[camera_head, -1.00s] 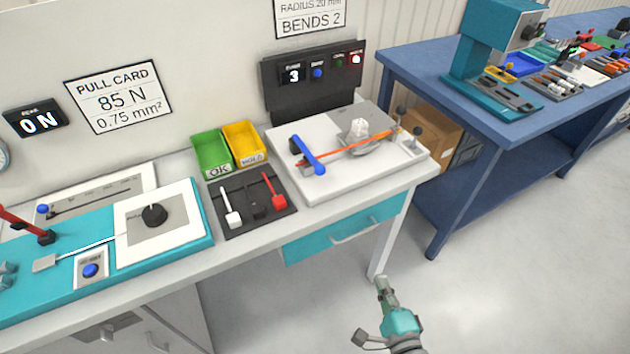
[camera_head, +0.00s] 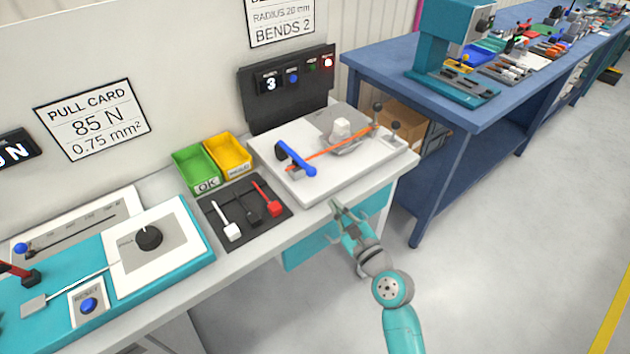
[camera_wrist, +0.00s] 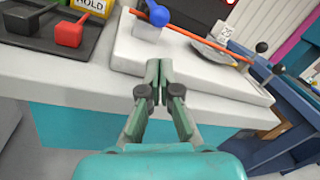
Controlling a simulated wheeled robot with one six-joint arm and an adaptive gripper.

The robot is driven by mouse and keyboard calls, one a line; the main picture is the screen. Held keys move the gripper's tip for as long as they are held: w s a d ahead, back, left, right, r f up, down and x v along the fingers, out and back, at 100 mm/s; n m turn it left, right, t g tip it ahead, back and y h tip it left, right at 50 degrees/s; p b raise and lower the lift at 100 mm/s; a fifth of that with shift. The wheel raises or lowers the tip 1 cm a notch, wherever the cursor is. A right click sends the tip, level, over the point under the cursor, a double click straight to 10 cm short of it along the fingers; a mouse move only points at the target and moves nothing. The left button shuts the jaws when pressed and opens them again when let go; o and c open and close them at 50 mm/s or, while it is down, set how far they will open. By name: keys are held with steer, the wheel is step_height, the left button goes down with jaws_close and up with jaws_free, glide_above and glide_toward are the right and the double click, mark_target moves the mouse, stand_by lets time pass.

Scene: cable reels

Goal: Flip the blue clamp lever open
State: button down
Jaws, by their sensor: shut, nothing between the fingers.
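The blue clamp lever (camera_head: 295,157) stands at the left part of a white bending fixture (camera_head: 309,196) on the bench. An orange cable (camera_head: 335,149) runs from the lever to the right, across the fixture. In the wrist view, the blue lever (camera_wrist: 153,18) shows at the top, beyond the fingers, partly cut off by the picture edge. My gripper (camera_head: 337,205) is at the front edge of the bench, below and in front of the fixture. In the wrist view my gripper (camera_wrist: 159,68) has its fingertips together, empty, apart from the lever.
Left of the fixture is a dark tray (camera_head: 243,206) with white, black and red handled parts. A green bin (camera_head: 196,168) and a yellow bin (camera_head: 229,154) stand behind it. Two upright dark-knobbed posts (camera_head: 396,127) stand at the fixture's right end. A blue table (camera_head: 437,107) is to the right.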

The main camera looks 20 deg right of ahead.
mark_target(318, 188)
steer(key=shift+w+a+r, duration=0.1)
steer(key=shift+w+a, duration=0.15)
steer(key=shift+w, duration=1.4)
steer(key=shift+w+a+r, duration=0.1)
steer(key=shift+w+a, duration=0.2)
steer(key=shift+w, duration=1.3)
steer(key=shift+w+a+r, duration=0.1)
steer(key=shift+w+a, duration=0.15)
steer(key=shift+w, duration=1.4)
steer(key=shift+r, duration=0.15)
